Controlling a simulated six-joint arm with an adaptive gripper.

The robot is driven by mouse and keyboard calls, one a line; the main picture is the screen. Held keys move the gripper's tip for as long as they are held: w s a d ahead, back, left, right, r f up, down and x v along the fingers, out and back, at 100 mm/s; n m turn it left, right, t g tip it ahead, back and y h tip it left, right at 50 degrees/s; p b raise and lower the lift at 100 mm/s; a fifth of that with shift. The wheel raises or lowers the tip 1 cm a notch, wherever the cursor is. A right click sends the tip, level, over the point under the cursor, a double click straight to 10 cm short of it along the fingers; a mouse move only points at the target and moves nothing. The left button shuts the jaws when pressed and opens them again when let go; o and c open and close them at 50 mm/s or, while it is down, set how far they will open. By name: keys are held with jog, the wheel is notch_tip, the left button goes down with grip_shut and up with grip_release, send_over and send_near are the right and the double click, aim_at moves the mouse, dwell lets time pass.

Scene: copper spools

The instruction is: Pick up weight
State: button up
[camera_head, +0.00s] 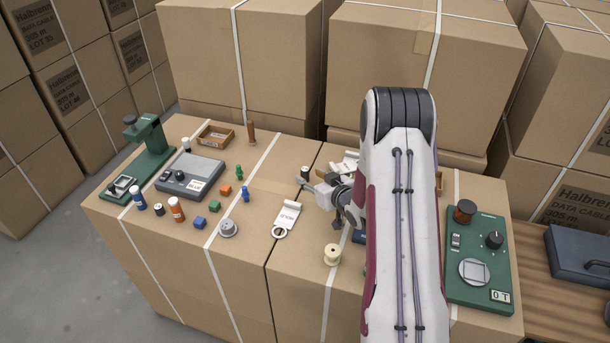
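A grey round piece with a raised middle (228,229), which looks like the weight, sits near the front edge of the cardboard-box worktop (258,190). My gripper (306,183) is near the middle of the worktop, up and to the right of the grey piece and clear of it. It points left. A small dark cylinder with a pale top (305,172) shows right by its fingertips; I cannot tell whether it is held or stands behind them. My arm hides part of the worktop to the right.
Several coloured blocks, bottles and a grey scale (190,175) are at left, with a green stand (150,155). A green control panel (480,260) is at right. Tall cartons (245,60) stand behind.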

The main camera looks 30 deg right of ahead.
aim_at(307, 171)
jog(key=shift+w+f, duration=0.1)
jog(key=shift+w, duration=0.2)
jog(key=shift+w, duration=0.1)
jog(key=shift+w+d+f, duration=0.15)
jog(key=shift+w, duration=0.45)
jog(key=shift+w+d+f, duration=0.1)
jog(key=shift+w+f, duration=0.05)
jog(key=shift+w, duration=0.45)
jog(key=shift+x, duration=1.3)
jog(key=shift+d, duration=0.1)
jog(key=shift+r, duration=0.1)
grip_shut()
